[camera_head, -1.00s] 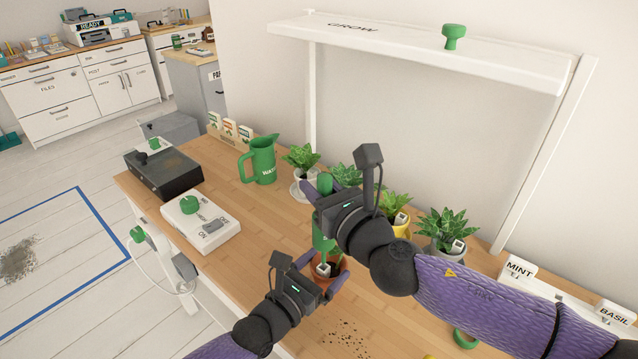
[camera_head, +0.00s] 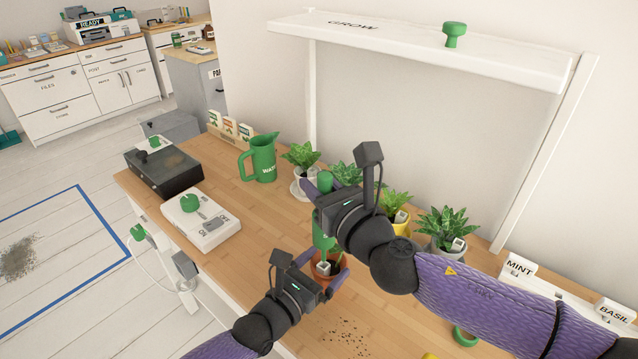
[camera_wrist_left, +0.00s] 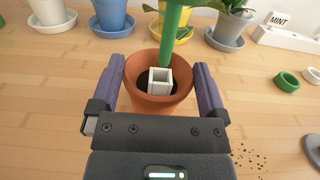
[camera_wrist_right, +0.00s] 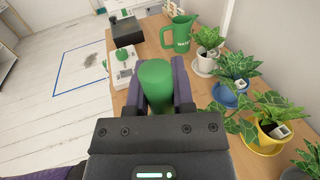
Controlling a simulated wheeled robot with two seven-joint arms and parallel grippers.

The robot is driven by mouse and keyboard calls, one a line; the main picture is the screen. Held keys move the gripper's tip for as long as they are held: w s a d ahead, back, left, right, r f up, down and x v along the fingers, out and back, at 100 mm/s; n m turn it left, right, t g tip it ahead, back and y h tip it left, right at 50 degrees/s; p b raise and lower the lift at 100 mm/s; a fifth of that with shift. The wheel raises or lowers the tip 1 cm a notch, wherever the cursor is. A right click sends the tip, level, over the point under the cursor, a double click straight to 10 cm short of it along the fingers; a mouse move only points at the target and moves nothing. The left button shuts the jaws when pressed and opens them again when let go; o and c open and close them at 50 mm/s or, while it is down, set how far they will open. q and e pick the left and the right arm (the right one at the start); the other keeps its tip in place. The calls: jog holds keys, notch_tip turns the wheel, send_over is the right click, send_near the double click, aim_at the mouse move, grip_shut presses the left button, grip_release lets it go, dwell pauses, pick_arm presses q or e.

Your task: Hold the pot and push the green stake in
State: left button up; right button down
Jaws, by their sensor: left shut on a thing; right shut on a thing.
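The terracotta pot (camera_head: 329,283) stands on the wooden desk. My left gripper (camera_head: 325,268) is shut on it, one finger on each side, as the left wrist view also shows for the pot (camera_wrist_left: 147,103). The pot holds dark soil and a small white square tube (camera_wrist_left: 160,80). The green stake (camera_head: 322,236) stands roughly upright over the pot, held by my right gripper (camera_head: 324,187) at its upper part. In the right wrist view the stake's thick round top (camera_wrist_right: 157,80) is between the fingers. In the left wrist view its lower end passes behind the white tube, so its tip is hidden.
Several potted plants (camera_head: 446,225) line the wall behind. A green watering jug (camera_head: 262,160), a white box with a green knob (camera_head: 203,222) and a black box (camera_head: 164,172) stand at left. Loose soil (camera_head: 345,336) lies in front. A white shelf (camera_head: 420,50) hangs above.

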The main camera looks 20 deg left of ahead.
jog(key=shift+f, duration=2.05)
jog(key=shift+c, duration=2)
grip_release()
jog(key=v, duration=1.2)
pick_arm(q)
jog(key=o, duration=1.1)
jog(key=shift+c, duration=0.2)
